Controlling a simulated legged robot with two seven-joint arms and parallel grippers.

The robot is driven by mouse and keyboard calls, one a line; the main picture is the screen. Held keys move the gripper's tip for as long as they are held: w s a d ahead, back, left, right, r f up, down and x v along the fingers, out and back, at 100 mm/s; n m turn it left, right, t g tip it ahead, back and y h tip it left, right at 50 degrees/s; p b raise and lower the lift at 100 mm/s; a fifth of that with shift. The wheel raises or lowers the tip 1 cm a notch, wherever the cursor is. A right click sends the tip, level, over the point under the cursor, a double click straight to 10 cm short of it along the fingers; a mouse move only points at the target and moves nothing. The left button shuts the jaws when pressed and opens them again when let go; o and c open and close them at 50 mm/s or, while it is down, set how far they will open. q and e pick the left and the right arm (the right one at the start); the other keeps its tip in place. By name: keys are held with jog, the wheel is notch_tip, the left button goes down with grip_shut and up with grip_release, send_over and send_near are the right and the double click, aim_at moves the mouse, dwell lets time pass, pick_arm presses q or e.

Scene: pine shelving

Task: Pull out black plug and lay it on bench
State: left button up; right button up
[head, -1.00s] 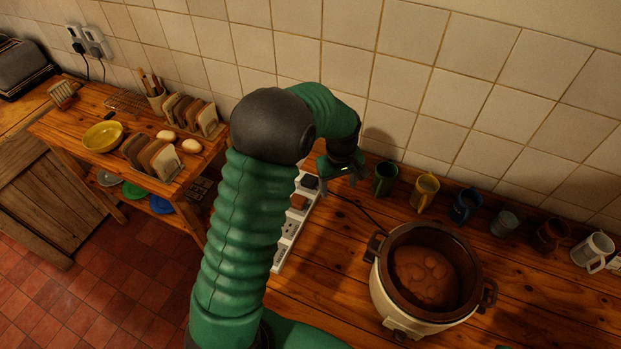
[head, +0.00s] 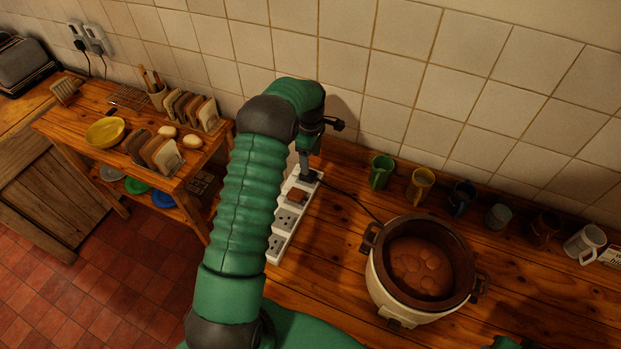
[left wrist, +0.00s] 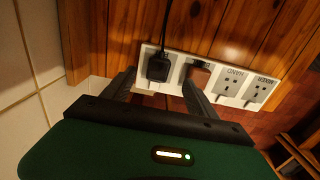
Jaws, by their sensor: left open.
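The black plug (left wrist: 158,68) sits in the end socket of a white power strip (left wrist: 228,85), its cord running away from it. In the head view the plug (head: 309,178) is partly hidden by my left gripper (head: 306,168), which points down at the strip's far end. In the left wrist view the left gripper (left wrist: 157,86) is open, one finger on each side of the plug, with no clear grip on it. A brown plug (left wrist: 198,74) fills the neighbouring socket, close to one finger. The wooden bench (head: 335,270) is bare in front of the cooker. My right gripper is not recognisable.
A cooker with brown contents (head: 372,268) stands right of the strip; the black cord runs towards it. Several mugs, including a green one (head: 380,172), line the tiled wall. A lower wooden shelf unit (head: 85,148) with bread racks stands left.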

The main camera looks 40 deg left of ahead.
aim_at(308, 177)
pick_arm(q)
jog(key=f+b, duration=0.1)
jog(key=f, duration=0.1)
jog(key=a+f+b, duration=0.1)
jog(key=f, duration=0.2)
jog(key=f+b, duration=0.1)
jog(key=f, duration=0.1)
jog(key=shift+a+f+b, duration=0.2)
jog(key=shift+a+b, duration=0.15)
jog(key=shift+f, duration=0.3)
jog(key=shift+d, duration=0.2)
jog(key=shift+d+r, duration=0.15)
jog(key=shift+d, duration=0.25)
jog(key=shift+a+f, duration=0.2)
jog(key=shift+a, duration=0.25)
pick_arm(e)
jog(key=f, duration=0.1)
jog(key=a+f, duration=0.1)
jog(key=f, duration=0.2)
jog(key=shift+a+f, duration=0.15)
jog(key=shift+a, duration=0.1)
pick_arm(q)
jog(key=shift+d+r, duration=0.15)
jog(key=shift+d, duration=0.2)
pick_arm(e)
jog(key=shift+d, duration=0.35)
pick_arm(q)
jog(key=shift+a, duration=0.15)
pick_arm(e)
jog(key=shift+a, duration=0.1)
